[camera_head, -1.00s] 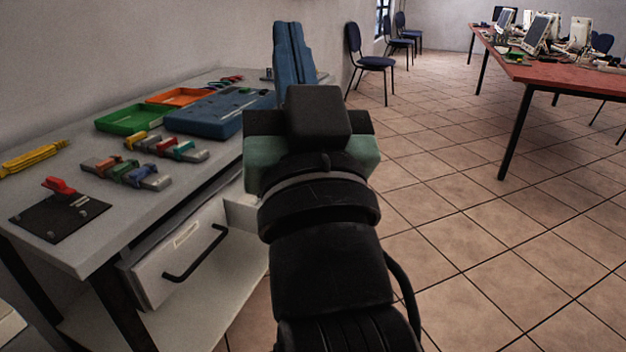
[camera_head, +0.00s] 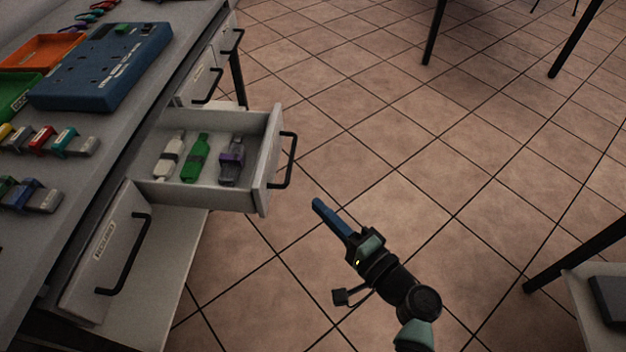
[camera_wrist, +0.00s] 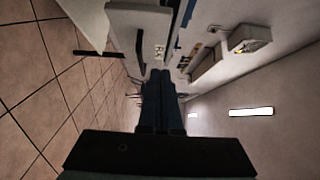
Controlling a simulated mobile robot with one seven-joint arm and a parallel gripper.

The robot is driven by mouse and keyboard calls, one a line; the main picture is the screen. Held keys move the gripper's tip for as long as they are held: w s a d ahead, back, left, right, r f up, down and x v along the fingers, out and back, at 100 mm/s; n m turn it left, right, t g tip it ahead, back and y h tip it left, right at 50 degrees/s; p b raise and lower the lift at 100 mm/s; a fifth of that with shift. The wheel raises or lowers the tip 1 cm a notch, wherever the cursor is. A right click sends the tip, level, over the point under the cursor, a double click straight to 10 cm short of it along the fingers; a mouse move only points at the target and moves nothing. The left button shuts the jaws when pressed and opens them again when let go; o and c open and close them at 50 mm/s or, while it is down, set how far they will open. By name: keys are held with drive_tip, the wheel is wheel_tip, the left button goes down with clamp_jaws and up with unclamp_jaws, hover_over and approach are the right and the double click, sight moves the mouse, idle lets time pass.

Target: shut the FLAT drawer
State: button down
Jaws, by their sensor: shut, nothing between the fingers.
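One drawer (camera_head: 262,165) stands pulled out from the bench, with a black bar handle (camera_head: 289,160) on its front. Its label is not visible, so I cannot read whether it is FLAT. Inside lie a white, a green (camera_head: 196,158) and a grey-purple connector-like piece. My gripper (camera_head: 317,204) is shut and empty, with its blue fingers together. In the head view it appears just right of and below the drawer's handle, apart from it. The wrist view shows the shut fingers (camera_wrist: 160,76) and a white panel with a dark handle at upper left.
A closed-looking drawer front (camera_head: 103,243) with a label and black handle is nearer, and more fronts (camera_head: 200,80) are beyond. The bench top (camera_head: 90,165) holds a blue box (camera_head: 105,65), orange and green trays and several connectors. Tiled floor to the right is mostly clear.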

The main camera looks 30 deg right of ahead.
drive_tip(key=b, duration=0.1)
approach(265, 171)
drive_tip(key=w+d, duration=0.2)
drive_tip(key=w, duration=0.1)
drive_tip(key=w+a, duration=0.2)
drive_tip(key=shift+w+a+f, duration=0.15)
drive_tip(key=shift+w+f, duration=0.05)
drive_tip(key=shift+w, duration=0.05)
drive_tip(key=shift+w+a, duration=0.25)
drive_tip(key=shift+a, duration=0.05)
